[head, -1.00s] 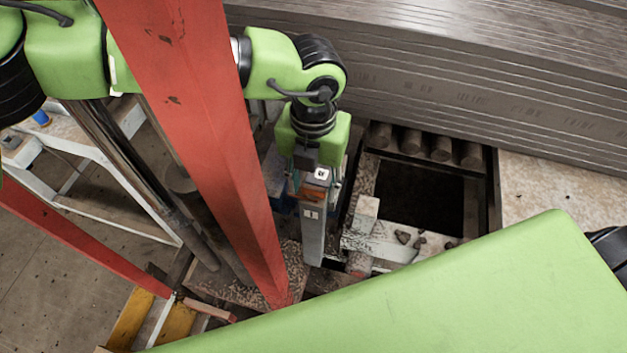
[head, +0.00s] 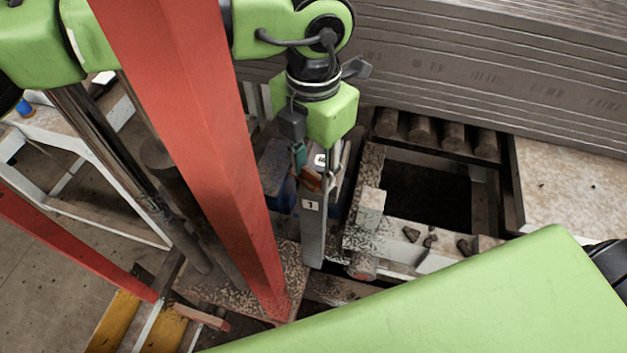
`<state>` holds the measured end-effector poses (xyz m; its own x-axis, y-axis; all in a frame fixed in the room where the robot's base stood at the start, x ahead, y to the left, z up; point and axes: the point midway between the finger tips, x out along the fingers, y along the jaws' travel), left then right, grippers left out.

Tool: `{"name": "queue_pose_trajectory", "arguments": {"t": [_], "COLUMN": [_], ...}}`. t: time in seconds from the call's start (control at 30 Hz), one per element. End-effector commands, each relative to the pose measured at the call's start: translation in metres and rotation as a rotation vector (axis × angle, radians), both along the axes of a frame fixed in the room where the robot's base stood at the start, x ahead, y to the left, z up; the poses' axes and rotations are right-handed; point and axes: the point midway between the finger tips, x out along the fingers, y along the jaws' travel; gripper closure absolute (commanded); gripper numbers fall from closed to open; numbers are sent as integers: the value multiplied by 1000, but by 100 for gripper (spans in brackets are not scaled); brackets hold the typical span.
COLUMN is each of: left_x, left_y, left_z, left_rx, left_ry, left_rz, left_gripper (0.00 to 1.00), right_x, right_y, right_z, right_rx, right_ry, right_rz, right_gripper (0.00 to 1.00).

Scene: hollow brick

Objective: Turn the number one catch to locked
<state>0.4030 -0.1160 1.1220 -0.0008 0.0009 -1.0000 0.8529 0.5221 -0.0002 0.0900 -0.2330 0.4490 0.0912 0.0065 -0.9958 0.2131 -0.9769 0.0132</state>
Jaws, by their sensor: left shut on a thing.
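A grey upright post (head: 314,235) carries a white label (head: 311,205) with the number 1. The number one catch (head: 311,181), a small orange-brown piece, is at the post's top. A small white plate with a dark symbol (head: 320,160) shows beside it. My left gripper (head: 309,172) reaches down from above and is shut on the catch, with its fingers partly hiding it. The catch appears angled across the post top; I cannot read the symbol or tell whether it is locked. My right gripper is not in view.
A red beam (head: 195,150) slants close to the left of the post. A frame with a dark opening (head: 428,195) and rubble (head: 430,240) lies to the right. Stacked grey sheets (head: 480,85) stand behind. My own green arm link fills the lower right foreground.

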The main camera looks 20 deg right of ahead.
Motion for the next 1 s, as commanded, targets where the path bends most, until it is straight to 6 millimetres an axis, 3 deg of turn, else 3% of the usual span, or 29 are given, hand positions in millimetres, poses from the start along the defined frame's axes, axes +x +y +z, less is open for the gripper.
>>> {"name": "queue_pose_trajectory", "arguments": {"t": [0.03, 0.4, 1.0], "left_x": [1, 0, 1], "left_y": [0, -1, -1], "left_z": [-7, -5, -1], "left_rx": [-3, -3, -3], "left_ry": [-1, 0, -1], "left_rz": [-42, -393, -931], "left_gripper": [88, 88, 88], "right_x": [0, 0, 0], "right_y": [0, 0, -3], "right_z": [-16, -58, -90], "right_rx": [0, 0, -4], "right_ry": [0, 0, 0], "right_rz": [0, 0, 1], "right_gripper": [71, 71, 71]}}
